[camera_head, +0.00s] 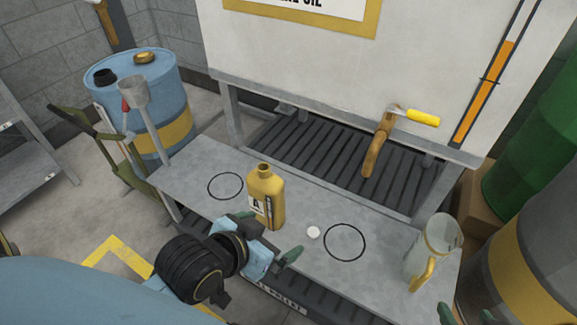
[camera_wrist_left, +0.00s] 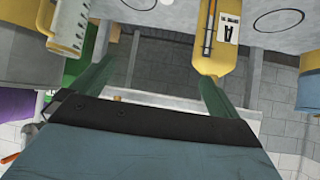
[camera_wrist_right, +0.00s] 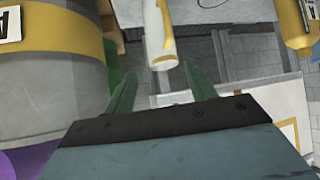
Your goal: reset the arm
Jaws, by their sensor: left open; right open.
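My left gripper (camera_head: 271,233) is open and empty, low in front of the yellow bottle (camera_head: 266,190) in the head view. In the left wrist view, my left gripper's (camera_wrist_left: 150,75) green fingers are spread, with the bottle (camera_wrist_left: 214,40) beyond the right finger. I cannot tell whether they touch. My right gripper (camera_head: 460,313) shows only its green fingertips at the bottom right edge, near the clear jug (camera_head: 440,238). In the right wrist view, my right gripper (camera_wrist_right: 160,82) is open and empty, and the jug (camera_wrist_right: 159,30) stands beyond the fingers.
The grey bench (camera_head: 204,168) has two black rings and a small white cap (camera_head: 313,232). A tap (camera_head: 378,148) with a yellow handle juts from the white tank (camera_head: 330,70). A blue drum (camera_head: 150,85) stands at left; a grey-yellow drum (camera_head: 520,260) stands right.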

